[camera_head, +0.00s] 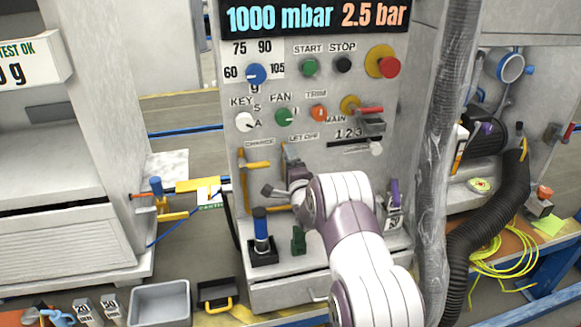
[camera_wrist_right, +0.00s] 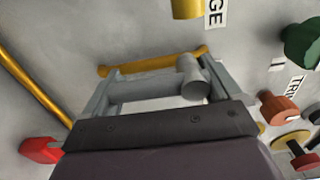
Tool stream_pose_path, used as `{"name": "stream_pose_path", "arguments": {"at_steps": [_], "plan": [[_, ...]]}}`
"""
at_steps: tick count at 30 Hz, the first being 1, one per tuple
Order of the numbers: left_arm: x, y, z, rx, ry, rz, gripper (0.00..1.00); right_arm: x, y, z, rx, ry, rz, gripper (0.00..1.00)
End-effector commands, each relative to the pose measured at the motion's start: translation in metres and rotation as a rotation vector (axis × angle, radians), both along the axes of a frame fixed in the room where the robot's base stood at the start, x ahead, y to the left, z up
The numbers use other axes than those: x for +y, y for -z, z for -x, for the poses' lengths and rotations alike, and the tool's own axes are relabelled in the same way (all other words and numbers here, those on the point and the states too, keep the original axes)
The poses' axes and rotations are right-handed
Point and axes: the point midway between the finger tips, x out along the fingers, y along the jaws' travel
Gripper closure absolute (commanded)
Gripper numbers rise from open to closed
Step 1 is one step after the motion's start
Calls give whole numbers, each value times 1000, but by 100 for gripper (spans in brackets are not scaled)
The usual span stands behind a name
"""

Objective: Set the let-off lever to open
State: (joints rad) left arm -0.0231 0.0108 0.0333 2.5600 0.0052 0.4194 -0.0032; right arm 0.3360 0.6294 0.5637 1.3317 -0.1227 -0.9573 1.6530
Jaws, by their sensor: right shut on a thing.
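The LET OFF label shows on the grey panel in the head view, with the let-off lever (camera_head: 291,158) below it, partly hidden by my right gripper (camera_head: 283,187). In the right wrist view a yellow bar (camera_wrist_right: 150,64) of the lever lies just beyond the fingertips. My right gripper (camera_wrist_right: 160,90) also shows there, with a grey bar and a short grey cylinder (camera_wrist_right: 193,79) between its fingers. It is shut on the lever, though the exact contact is hard to see. My left gripper is not in view.
The yellow charge lever (camera_head: 256,165) is close on the left. The orange TRIM knob (camera_head: 319,113) and the red-handled main valve (camera_head: 370,111) are above right. A thick grey hose (camera_head: 438,150) runs down the right side.

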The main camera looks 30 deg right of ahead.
Motion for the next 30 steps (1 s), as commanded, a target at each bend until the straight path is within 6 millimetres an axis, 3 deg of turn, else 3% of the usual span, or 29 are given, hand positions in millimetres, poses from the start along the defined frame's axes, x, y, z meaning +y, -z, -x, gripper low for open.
{"name": "stream_pose_path", "arguments": {"at_steps": [11,12,22,30], "plan": [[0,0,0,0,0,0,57,1,0,0,0,-1,-6,63],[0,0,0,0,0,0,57,1,0,0,0,-1,-6,0],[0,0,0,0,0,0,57,2,-1,7,-2,0,-4,0],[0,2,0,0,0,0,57,14,0,59,1,0,-5,0]]}}
